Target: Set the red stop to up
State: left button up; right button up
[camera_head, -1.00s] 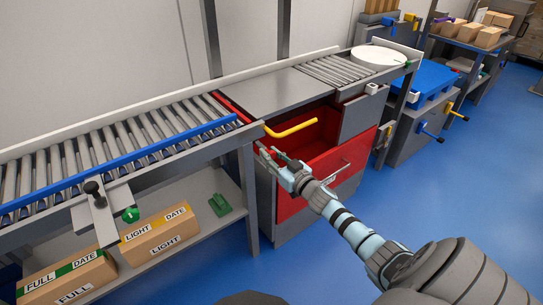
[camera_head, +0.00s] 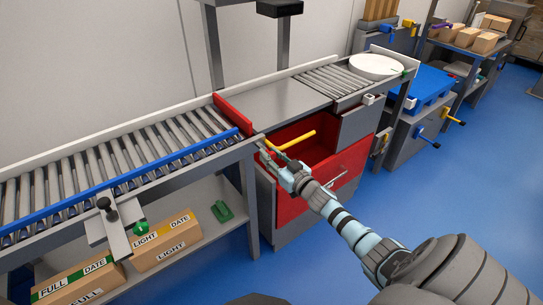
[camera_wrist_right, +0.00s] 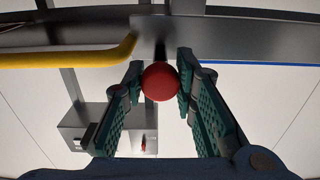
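The red stop (camera_head: 232,115) is a red bar across the right end of the roller conveyor, and it stands raised above the rollers. My right gripper (camera_head: 268,149) is at the conveyor's front edge, just below the stop's near end. In the right wrist view, a round red knob (camera_wrist_right: 160,82) sits between the two fingertips (camera_wrist_right: 161,75), which appear to touch it on both sides. The knob is hidden by the gripper in the head view. My left gripper is not in view.
A yellow handle (camera_head: 295,141) sticks out close to my right gripper, above an open red drawer (camera_head: 335,165). A blue rail (camera_head: 130,176) runs along the conveyor's front. Labelled boxes (camera_head: 165,240) lie on the shelf below. The blue floor at right is clear.

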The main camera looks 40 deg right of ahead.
jog(key=o, duration=0.4)
jog(key=shift+r, duration=0.2)
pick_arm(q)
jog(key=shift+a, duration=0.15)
pick_arm(e)
jog(key=shift+f, duration=0.1)
jog(key=s, duration=1.2)
jog(key=shift+a, duration=0.15)
